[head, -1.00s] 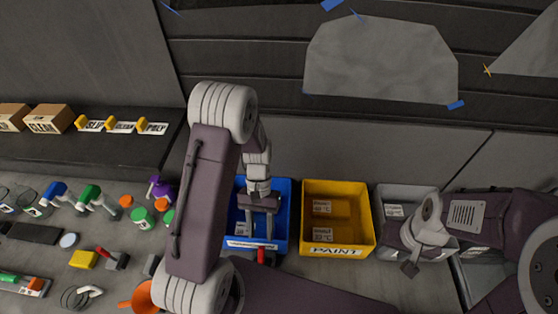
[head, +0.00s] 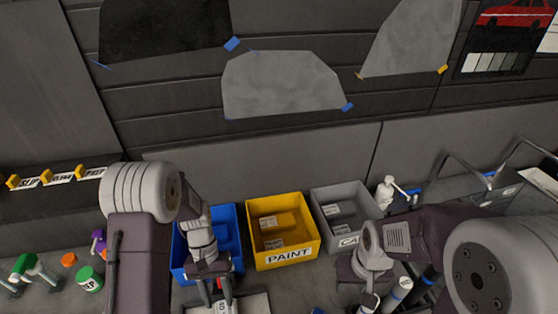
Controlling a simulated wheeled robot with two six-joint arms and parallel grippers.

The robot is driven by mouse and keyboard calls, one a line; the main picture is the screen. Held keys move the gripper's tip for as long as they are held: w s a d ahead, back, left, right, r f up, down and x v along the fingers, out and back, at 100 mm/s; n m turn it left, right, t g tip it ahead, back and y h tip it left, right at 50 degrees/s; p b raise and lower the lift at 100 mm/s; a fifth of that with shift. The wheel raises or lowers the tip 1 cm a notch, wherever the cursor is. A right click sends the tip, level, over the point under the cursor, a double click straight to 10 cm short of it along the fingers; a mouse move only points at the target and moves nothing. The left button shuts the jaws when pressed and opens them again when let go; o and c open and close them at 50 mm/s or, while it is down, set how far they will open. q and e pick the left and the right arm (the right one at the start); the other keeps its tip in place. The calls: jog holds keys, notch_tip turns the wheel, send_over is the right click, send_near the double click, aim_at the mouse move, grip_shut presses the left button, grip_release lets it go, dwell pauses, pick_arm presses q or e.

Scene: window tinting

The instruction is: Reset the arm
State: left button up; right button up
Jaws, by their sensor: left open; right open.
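My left gripper (head: 219,287) points down just in front of the blue bin. Its fingers are apart. A small red item shows by the fingers, and I cannot tell whether it is between them or behind; my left arm hides part of the bin. My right arm comes in from the right, and its gripper (head: 352,274) is open, in front of the grey bin. Its fingers show only in part.
The blue bin (head: 230,222), yellow PAINT bin (head: 290,257) and grey bin (head: 318,194) stand in a row along the wall. Bottles stand at right, including a white spray bottle (head: 385,194). A green-lidded tub (head: 90,278) is at left. Tint film pieces (head: 283,85) are taped above.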

pick_arm(q)
jog(key=f+t+b, duration=0.1)
jog(key=t+b, duration=0.1)
jog(key=b, duration=0.1)
jog(key=a+f+t+y+b, duration=0.1)
jog(key=t+b, duration=0.1)
jog(key=b, duration=0.2)
jog(key=f+t+b, duration=0.1)
jog(key=t+b, duration=0.1)
jog(key=b, duration=0.1)
jog(key=shift+a+f+y, duration=0.3)
